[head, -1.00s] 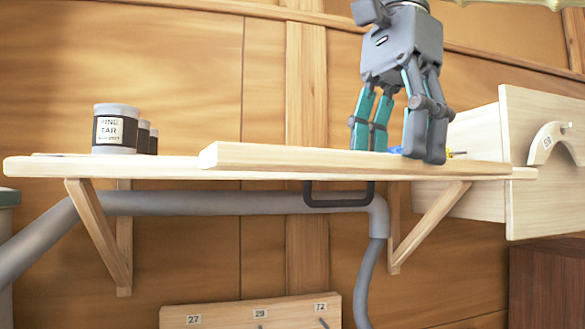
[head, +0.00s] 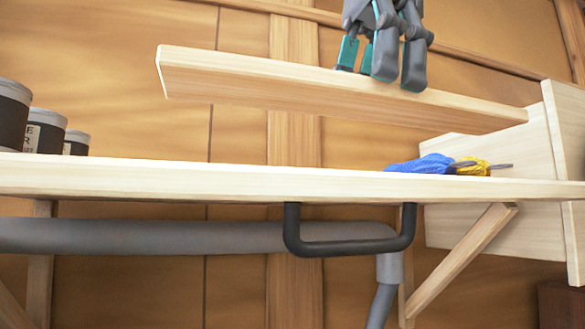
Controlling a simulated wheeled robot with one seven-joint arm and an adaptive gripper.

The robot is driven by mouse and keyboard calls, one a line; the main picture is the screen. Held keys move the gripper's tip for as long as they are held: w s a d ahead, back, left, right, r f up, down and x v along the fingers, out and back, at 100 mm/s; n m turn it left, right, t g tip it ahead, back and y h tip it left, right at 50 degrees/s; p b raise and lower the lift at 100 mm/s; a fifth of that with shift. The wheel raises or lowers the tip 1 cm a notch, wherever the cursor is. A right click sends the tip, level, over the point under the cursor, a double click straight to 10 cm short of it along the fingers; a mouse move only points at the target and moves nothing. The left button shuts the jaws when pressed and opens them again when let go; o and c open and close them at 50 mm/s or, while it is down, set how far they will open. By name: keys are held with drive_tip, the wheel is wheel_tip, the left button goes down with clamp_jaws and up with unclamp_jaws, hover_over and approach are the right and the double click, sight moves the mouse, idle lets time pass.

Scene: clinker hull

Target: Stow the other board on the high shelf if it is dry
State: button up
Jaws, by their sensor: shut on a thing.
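A long pale wooden board (head: 250,82) hangs in the air above the high shelf (head: 200,178), tilted with its right end lower. My gripper (head: 388,75) is at the top of the head view, shut on the board right of its middle. The board's right end reaches the wooden box at the right; I cannot tell whether they touch. The board's visible face looks plain and pale, with no wet patch that I can make out.
Dark-labelled grey tins (head: 45,130) stand at the shelf's left. A black handle (head: 350,245) hangs below, before a grey pipe (head: 150,236).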

drive_tip(key=w+a, duration=0.2)
drive_tip(key=w, duration=0.1)
drive_tip(key=w+a+p, duration=0.1)
drive_tip(key=w+a, duration=0.2)
drive_tip(key=w, duration=0.1)
drive_tip(key=w+a+f, duration=0.1)
drive_tip(key=w+a, duration=0.1)
drive_tip(key=w, duration=0.1)
drive_tip(key=shift+w+a, duration=0.3)
drive_tip(key=shift+w+a+f+p, duration=0.1)
drive_tip(key=shift+w+a+p, duration=0.05)
drive_tip(key=shift+w+p, duration=0.35)
drive_tip(key=shift+s+f, duration=0.1)
drive_tip(key=shift+f, duration=0.2)
drive_tip(key=shift+a+f+p, duration=0.15)
drive_tip(key=shift+f+p, duration=0.4)
drive_tip(key=shift+f, duration=0.2)
drive_tip(key=shift+f+p, duration=0.3)
drive_tip(key=shift+f, duration=0.45)
drive_tip(key=shift+f, duration=0.15)
drive_tip(key=o, duration=1.1)
drive_tip(key=shift+o, duration=0.2)
